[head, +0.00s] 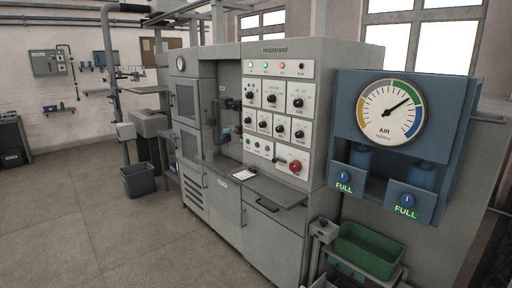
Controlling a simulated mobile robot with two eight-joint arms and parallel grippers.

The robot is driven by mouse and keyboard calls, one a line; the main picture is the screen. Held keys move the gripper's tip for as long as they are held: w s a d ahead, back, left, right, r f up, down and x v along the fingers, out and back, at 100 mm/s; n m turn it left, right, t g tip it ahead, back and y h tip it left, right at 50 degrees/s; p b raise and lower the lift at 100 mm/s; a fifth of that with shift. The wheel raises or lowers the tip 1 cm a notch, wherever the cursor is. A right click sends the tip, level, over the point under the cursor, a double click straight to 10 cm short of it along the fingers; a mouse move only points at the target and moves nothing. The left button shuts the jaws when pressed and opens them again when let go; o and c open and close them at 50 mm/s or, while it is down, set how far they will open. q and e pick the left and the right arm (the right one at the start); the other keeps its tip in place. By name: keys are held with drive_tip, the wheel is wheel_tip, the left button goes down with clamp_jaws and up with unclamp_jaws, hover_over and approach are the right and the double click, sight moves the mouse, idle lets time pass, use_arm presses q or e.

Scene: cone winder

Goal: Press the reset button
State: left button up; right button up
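A grey machine (288,50) stands in the middle of the head view with a control panel on its front. A row of small buttons (258,146) sits low on the panel, one of them blue. Their labels are too small to read, so I cannot tell which is the reset button. A large red mushroom button (295,166) sits to their lower right. Several round black knobs (272,99) and a row of small lamps (265,66), some lit, are above. Neither of my grippers is in view.
A blue unit with an air gauge (391,112) juts out at the right. A green bin (368,250) stands below it. A grey shelf (250,187) projects below the panel. A dark bin (138,180) stands on the floor at left. The floor (90,225) in front is clear.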

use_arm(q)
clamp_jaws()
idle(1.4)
